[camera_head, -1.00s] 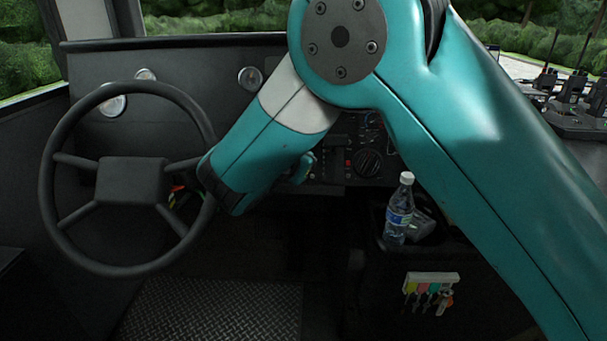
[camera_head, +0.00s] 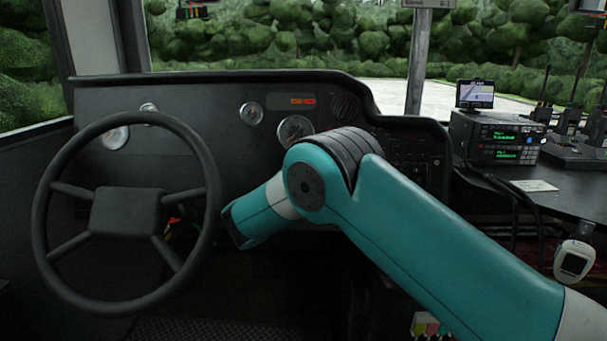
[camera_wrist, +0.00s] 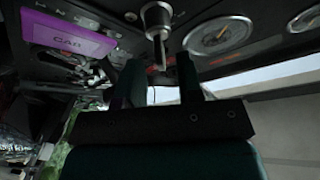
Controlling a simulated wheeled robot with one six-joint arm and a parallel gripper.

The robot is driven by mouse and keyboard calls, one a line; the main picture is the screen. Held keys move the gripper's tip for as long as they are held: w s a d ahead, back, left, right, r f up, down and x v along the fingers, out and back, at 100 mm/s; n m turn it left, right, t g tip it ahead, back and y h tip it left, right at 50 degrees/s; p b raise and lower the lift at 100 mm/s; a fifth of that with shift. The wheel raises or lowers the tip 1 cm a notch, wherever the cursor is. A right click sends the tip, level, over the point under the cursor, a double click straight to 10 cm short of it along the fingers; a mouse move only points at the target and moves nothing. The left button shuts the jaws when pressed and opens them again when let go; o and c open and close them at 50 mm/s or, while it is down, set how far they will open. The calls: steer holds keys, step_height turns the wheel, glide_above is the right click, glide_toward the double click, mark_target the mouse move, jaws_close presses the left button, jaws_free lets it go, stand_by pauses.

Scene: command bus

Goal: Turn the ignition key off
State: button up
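The ignition switch (camera_wrist: 157,18) shows at the top middle of the wrist view as a round silver barrel on the dark dashboard panel. A slim metal key (camera_wrist: 160,52) sticks out of it toward me. My gripper (camera_wrist: 160,72) points at the key, with its two dark fingers apart, one to each side of the key's line. I cannot tell whether either finger touches the key. In the head view the switch and key cannot be made out, and the gripper's fingers are hidden beyond my teal arm and the steering wheel.
The steering wheel (camera_head: 203,172) stands just left of my wrist. The dashboard (camera_head: 190,95) with gauges runs behind it. A purple tag marked CAB (camera_wrist: 70,35) is at left in the wrist view. Radios (camera_head: 497,138) sit on the right shelf.

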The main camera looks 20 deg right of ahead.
steer(key=shift+x, duration=1.95)
jaws_close()
